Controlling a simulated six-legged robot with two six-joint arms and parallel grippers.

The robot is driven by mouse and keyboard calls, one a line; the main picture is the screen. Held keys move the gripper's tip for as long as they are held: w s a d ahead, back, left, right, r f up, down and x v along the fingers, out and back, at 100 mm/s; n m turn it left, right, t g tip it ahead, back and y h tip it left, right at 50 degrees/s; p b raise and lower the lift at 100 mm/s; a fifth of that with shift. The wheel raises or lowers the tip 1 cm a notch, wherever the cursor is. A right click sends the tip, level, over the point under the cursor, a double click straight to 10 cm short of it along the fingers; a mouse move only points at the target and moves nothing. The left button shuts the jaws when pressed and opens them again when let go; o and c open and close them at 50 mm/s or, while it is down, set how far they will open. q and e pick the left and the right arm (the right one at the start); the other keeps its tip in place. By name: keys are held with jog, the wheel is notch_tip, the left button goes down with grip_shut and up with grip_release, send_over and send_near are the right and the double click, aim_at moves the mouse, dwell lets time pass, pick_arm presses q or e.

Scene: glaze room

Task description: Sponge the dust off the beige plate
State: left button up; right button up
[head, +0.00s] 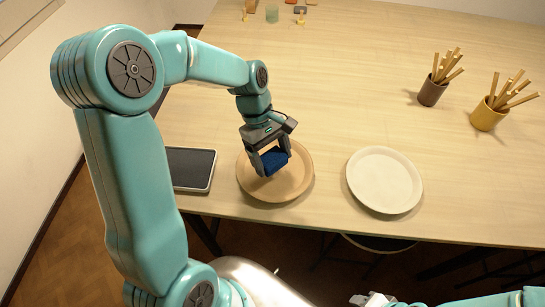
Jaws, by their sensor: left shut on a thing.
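The beige plate (298,186) lies on the wooden table near its front edge, left of the middle. My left gripper (271,168) is over this plate, pointing down, and is shut on a blue sponge (276,161). The sponge is at the plate's inner surface; I cannot tell if it touches. The gripper and sponge hide part of the plate, and no dust can be made out on the rest. My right gripper (374,299) shows only in part at the bottom edge, below the table's front; its fingers are not clear.
A cream-white plate (385,180) lies to the right. A dark flat slab (190,168) lies to the left. A brown cup (431,92) and a yellow cup (487,117) hold wooden sticks. Small items, including a green glass (272,14), stand far back. The table's middle is clear.

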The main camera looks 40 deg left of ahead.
pick_arm(q)
notch_tip(320, 180, up, 3)
jog(key=shift+w+f+p, duration=0.1)
jog(key=shift+f+p, duration=0.05)
jog(key=shift+p, duration=0.8)
jog(key=shift+r, duration=0.25)
jog(key=shift+f, duration=0.1)
